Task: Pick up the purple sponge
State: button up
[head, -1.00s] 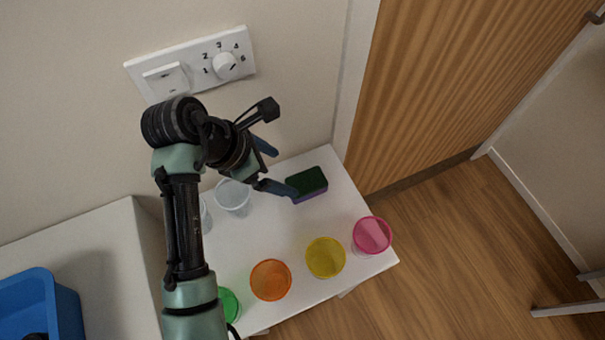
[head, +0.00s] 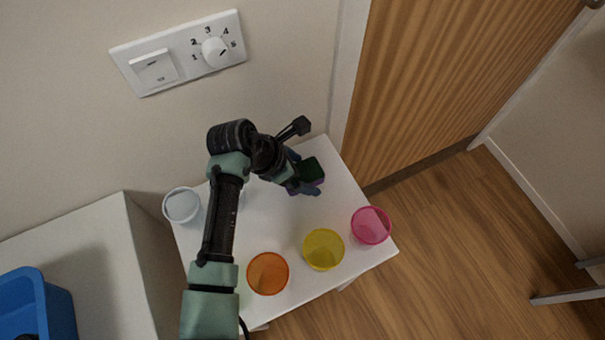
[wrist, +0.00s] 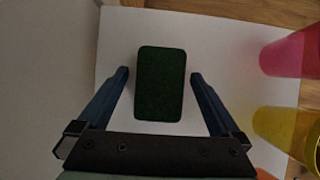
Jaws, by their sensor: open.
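The sponge (head: 312,170) lies on the white table near its far right corner, by the wall. Its top is dark green, with a sliver of purple at its lower edge in the head view. In the wrist view the sponge (wrist: 161,84) shows only its dark green top, upright in the picture. My gripper (head: 308,175) is at the sponge. In the wrist view my gripper (wrist: 160,76) is open, with one blue finger on each side of the sponge and a gap on both sides. The head view partly hides the sponge behind the gripper.
The white table (head: 268,225) also holds an orange cup (head: 268,273), a yellow cup (head: 323,249), a pink cup (head: 371,225) and a clear cup (head: 182,205). A wall switch panel (head: 180,52) is above. A blue bin (head: 38,305) stands at lower left.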

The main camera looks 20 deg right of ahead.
aim_at(303, 173)
jog(key=c, duration=1.3)
jog(key=shift+c, duration=0.2)
notch_tip(303, 173, up, 10)
jog(key=shift+p, duration=0.75)
jog(key=o, duration=0.6)
jog(key=c, duration=0.5)
jog(key=shift+s, duration=0.1)
